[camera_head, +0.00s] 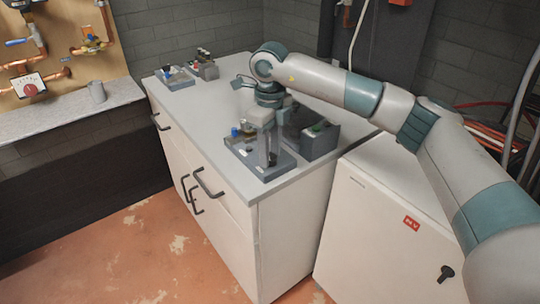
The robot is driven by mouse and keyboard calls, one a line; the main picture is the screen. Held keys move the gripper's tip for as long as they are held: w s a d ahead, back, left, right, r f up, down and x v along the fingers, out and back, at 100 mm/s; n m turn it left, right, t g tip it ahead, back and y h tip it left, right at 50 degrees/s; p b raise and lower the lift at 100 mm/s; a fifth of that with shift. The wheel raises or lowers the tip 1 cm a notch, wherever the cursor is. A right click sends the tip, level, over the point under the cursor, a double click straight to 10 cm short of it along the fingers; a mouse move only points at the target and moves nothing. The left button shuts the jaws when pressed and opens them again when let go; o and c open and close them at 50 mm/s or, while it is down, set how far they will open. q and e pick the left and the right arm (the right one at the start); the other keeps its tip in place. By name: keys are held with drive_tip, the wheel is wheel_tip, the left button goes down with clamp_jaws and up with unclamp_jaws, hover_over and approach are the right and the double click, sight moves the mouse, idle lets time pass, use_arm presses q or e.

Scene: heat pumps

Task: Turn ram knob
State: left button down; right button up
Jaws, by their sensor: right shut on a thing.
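A small unit on a grey base plate (270,172) sits near the front edge of the white cabinet top. It carries a blue-capped part (235,131) and small dark and yellowish fittings. My right arm comes in from the right, and its gripper (269,158) points down over the right half of this unit. The gripper is shut on a part of the unit there, which I take to be the ram knob. The fingers hide the knob, so its angle cannot be told. My left gripper is not in view.
A dark box (318,141) stands just right of the unit, close to my gripper. A similar unit (175,77) with a grey fitting (205,66) sits at the cabinet's back left. The cabinet top's left middle is clear.

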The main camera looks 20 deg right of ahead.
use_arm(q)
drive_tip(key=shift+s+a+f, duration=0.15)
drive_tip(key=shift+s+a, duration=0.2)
use_arm(e)
drive_tip(key=shift+r+m, duration=0.1)
drive_tip(key=shift+m, duration=0.6)
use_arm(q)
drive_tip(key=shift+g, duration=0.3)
use_arm(e)
drive_tip(key=o, duration=1.1)
drive_tip(key=shift+c, duration=0.2)
drive_tip(key=shift+r+b, duration=0.35)
drive_tip(key=shift+r, duration=0.2)
use_arm(q)
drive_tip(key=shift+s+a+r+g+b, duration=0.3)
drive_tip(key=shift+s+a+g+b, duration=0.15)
drive_tip(key=shift+b, duration=0.25)
use_arm(e)
wheel_tip(320, 180, up, 16)
